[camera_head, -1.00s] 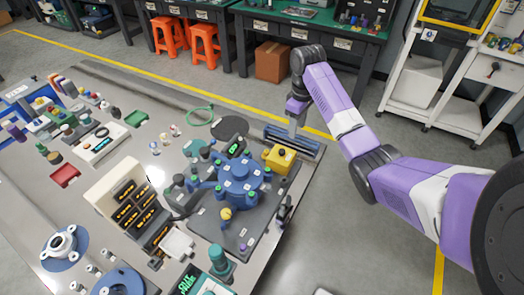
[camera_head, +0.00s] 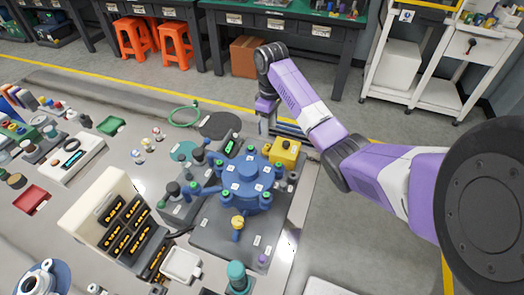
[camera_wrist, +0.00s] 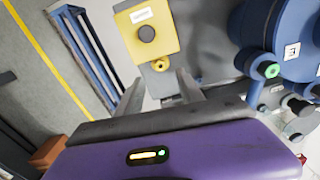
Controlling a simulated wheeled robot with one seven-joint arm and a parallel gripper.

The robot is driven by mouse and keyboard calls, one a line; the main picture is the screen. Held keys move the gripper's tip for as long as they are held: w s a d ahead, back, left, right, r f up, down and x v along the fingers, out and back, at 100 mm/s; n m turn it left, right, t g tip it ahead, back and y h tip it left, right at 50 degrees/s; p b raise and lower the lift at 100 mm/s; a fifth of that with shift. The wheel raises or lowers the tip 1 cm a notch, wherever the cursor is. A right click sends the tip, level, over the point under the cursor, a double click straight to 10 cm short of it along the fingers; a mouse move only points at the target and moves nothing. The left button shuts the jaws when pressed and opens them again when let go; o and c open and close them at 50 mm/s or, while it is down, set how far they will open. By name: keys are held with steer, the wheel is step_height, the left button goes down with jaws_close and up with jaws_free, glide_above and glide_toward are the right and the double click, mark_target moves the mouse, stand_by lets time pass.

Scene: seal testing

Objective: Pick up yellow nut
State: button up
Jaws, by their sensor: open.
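A small yellow ring-shaped piece, which looks like the yellow nut (camera_wrist: 160,65), lies just past my fingertips in the wrist view, at the lower edge of a yellow box (camera_wrist: 150,22) with a dark round knob. The yellow box also shows in the head view (camera_head: 286,151), beside a blue round fixture (camera_head: 247,182). My gripper (camera_wrist: 163,84) is open, with nothing between its fingers, and the ring sits roughly ahead of the gap. In the head view my gripper (camera_head: 268,122) is behind the yellow box, its fingers partly hard to make out. I cannot see the ring in the head view.
The blue fixture stands close to the right of my fingers in the wrist view (camera_wrist: 287,38). A blue slotted frame (camera_wrist: 88,55) lies to the left. A yellow-topped post (camera_head: 238,223) stands in front of the fixture. A white holder (camera_head: 100,205) stands at the left.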

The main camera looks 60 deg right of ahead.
mark_target(267, 147)
steer(key=shift+w+f, duration=0.2)
steer(key=shift+f, duration=0.55)
steer(key=shift+w+f+p, duration=0.1)
steer(key=shift+f+p, duration=0.35)
steer(key=shift+f, duration=3)
jaws_close()
